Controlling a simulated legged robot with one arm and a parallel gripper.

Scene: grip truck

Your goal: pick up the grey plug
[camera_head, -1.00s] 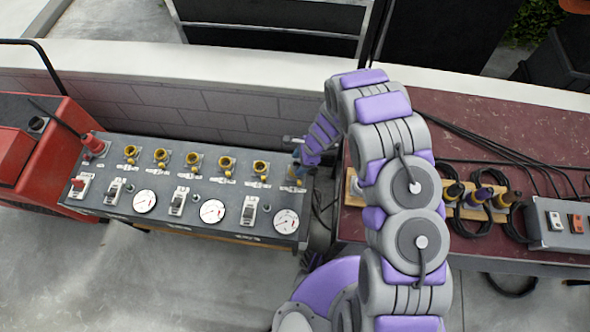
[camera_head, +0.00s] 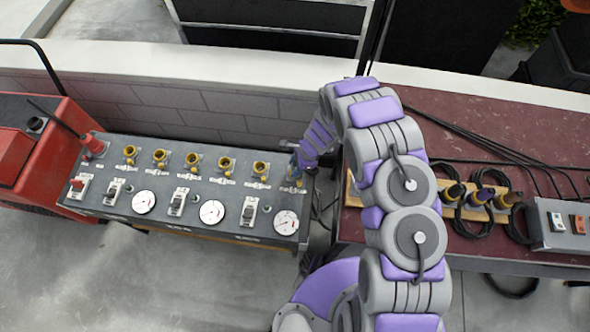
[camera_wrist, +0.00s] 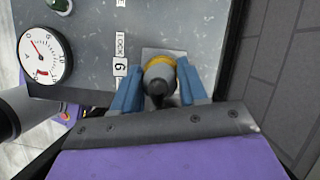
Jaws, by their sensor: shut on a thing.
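The grey plug (camera_wrist: 160,78) sits at a yellow-ringed socket on the grey panel, by the label with a 6, in the wrist view. My gripper (camera_wrist: 158,84) has its two blue fingers on either side of the plug and is shut on it. In the head view my gripper (camera_head: 296,172) is at the right end of the socket row on the grey panel (camera_head: 150,225), and the plug is hidden there. I cannot tell whether the plug is fully seated in the socket.
Several yellow sockets, switches and gauges (camera_head: 212,211) cover the panel left of my gripper. A red machine (camera_head: 30,155) stands far left, a low block wall (camera_head: 180,108) behind. A dark red table (camera_head: 500,135) with cables and other plugs (camera_head: 478,197) lies right.

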